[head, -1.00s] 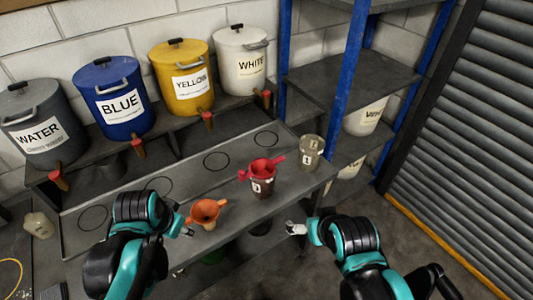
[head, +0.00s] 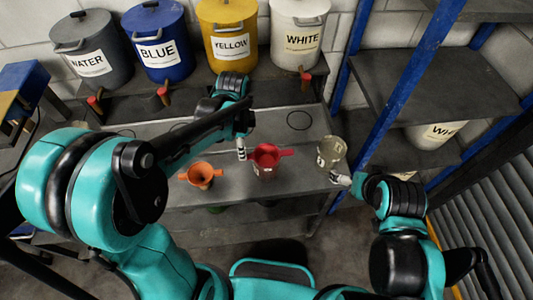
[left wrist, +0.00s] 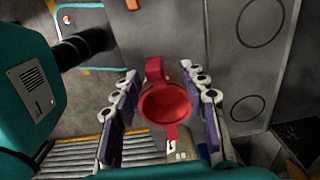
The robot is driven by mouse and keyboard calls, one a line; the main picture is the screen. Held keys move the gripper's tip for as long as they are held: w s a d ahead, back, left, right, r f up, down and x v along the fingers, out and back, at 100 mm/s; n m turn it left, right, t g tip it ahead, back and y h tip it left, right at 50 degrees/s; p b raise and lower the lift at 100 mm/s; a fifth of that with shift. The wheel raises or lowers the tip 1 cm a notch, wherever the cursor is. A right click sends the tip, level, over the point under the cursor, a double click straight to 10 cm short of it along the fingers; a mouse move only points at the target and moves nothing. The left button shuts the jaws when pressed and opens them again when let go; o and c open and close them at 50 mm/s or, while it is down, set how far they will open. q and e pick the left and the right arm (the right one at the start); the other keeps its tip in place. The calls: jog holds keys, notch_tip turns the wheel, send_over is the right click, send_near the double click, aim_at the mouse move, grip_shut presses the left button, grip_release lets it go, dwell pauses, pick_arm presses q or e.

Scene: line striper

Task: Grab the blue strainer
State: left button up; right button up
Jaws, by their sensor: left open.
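No blue strainer shows in these views. A red strainer (head: 266,153) with two side handles rests on top of a dark cup (head: 265,173) near the front of the bench. It also shows in the left wrist view (left wrist: 165,105). My left gripper (head: 241,150) is just left of it; in the left wrist view its open fingers (left wrist: 163,85) stand to either side of the strainer, with no clear contact. My right gripper (head: 341,181) is close beside a beige cup (head: 331,152) at the bench's right end; whether it is open or shut is unclear.
Labelled buckets, including the blue bucket (head: 158,45) and white bucket (head: 299,32), line the back shelf. A blue shelf post (head: 388,90) rises at the right. Bench surface right of centre-back is clear.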

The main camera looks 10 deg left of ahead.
pick_arm(q)
jog(key=f, duration=0.2)
jog(key=f+b, duration=0.1)
jog(key=f, duration=0.3)
jog(key=shift+s+d, duration=0.3)
jog(key=shift+a+f, duration=0.1)
jog(key=shift+f, duration=0.3)
jog(key=shift+c, duration=0.4)
grip_shut()
